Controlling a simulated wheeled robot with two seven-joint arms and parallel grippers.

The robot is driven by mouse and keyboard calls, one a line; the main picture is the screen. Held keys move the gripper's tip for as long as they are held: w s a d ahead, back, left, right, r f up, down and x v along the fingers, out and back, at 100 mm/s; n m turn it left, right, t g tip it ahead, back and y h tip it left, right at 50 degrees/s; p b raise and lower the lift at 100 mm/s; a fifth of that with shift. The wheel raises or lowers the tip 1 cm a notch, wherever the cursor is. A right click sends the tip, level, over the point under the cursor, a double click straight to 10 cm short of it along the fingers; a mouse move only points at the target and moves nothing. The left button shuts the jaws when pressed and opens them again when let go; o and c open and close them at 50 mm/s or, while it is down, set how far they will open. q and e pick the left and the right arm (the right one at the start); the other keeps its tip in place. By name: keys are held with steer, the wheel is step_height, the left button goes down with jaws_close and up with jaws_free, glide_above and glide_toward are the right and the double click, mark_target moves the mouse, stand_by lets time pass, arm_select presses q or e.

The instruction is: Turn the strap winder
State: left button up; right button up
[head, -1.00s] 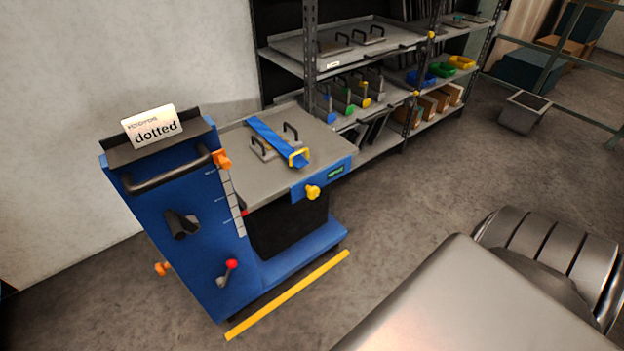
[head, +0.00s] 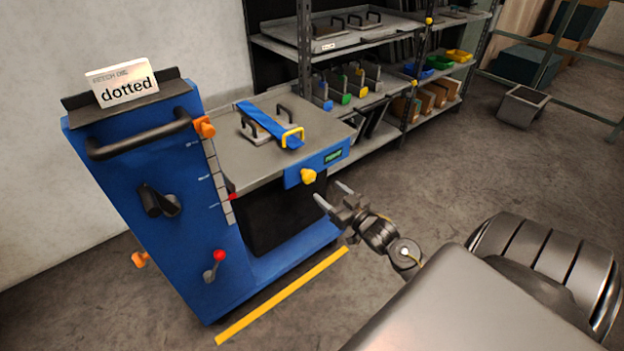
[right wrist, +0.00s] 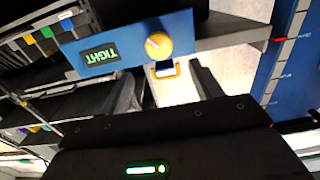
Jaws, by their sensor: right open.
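The strap winder's yellow knob (head: 308,176) sits on the blue front panel of the cart's platform; it also shows in the right wrist view (right wrist: 158,45). A small green display (right wrist: 101,54) beside it reads "TIGHT", upside down there. A blue strap (head: 262,121) lies across a plate with black handles, ending at a yellow hook (head: 292,137). My right gripper (head: 333,194) is open and empty, slightly below and right of the knob, apart from it. In the right wrist view its fingers (right wrist: 176,86) point toward the panel. My left gripper is not in view.
Shelving (head: 385,115) with coloured bins stands behind.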

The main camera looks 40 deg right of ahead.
mark_target(311, 177)
steer(key=w, duration=0.8)
steer(key=shift+w+d+b, duration=0.1)
steer(key=shift+w+b, duration=0.15)
steer(key=shift+b, duration=0.15)
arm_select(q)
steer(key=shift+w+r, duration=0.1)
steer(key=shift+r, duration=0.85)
arm_select(e)
steer(key=shift+w, duration=0.4)
steer(key=c, duration=1)
